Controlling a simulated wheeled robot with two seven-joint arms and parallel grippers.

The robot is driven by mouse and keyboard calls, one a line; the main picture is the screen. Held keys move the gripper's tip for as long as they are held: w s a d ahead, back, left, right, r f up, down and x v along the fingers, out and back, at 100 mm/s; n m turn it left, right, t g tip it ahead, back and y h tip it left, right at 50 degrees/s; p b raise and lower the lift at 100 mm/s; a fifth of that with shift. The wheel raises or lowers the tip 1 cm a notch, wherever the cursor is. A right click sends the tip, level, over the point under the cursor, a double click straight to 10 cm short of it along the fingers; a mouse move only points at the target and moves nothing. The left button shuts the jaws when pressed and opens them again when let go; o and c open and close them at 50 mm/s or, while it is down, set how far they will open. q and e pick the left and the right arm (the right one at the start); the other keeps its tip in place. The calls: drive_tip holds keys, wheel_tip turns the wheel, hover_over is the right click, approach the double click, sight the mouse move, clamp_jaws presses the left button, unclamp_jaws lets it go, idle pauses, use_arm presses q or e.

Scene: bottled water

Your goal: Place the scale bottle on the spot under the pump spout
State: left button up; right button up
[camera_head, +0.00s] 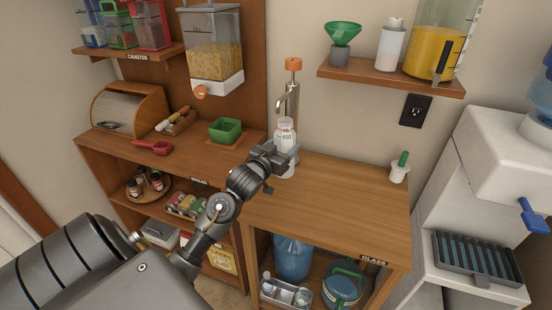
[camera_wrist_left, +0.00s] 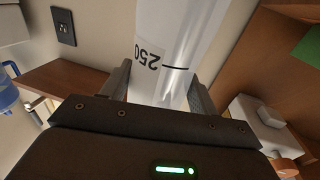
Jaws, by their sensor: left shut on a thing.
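The scale bottle (camera_head: 285,136) is clear with printed marks and stands upright at the back of the wooden counter, just below the pump spout (camera_head: 283,105). My left gripper (camera_head: 281,155) is shut on it. In the left wrist view the bottle (camera_wrist_left: 178,50) sits between the two fingers of the left gripper (camera_wrist_left: 160,90), and a "250" mark shows. The pump has an orange top and a metal body against the wall. The spot under the spout is hidden by the bottle and gripper. My right gripper is not in view.
A green bin (camera_head: 225,131) stands on the counter left of the bottle. A shelf (camera_head: 390,77) with a funnel and containers hangs above. The counter's front right is clear.

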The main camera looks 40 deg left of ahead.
use_arm(q)
drive_tip(key=shift+w+a+f, duration=0.15)
drive_tip(key=shift+a+f, duration=0.7)
drive_tip(key=shift+f, duration=0.2)
drive_tip(key=shift+a+f, duration=0.3)
drive_tip(key=shift+f, duration=0.05)
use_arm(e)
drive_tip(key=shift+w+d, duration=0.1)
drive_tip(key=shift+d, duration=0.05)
use_arm(q)
drive_tip(key=f, duration=0.3)
drive_tip(key=shift+a+f, duration=0.1)
drive_tip(key=shift+a, duration=0.25)
drive_tip(key=shift+f, duration=0.3)
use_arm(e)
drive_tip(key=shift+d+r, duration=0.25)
use_arm(q)
drive_tip(key=shift+f, duration=0.1)
drive_tip(key=o, duration=1)
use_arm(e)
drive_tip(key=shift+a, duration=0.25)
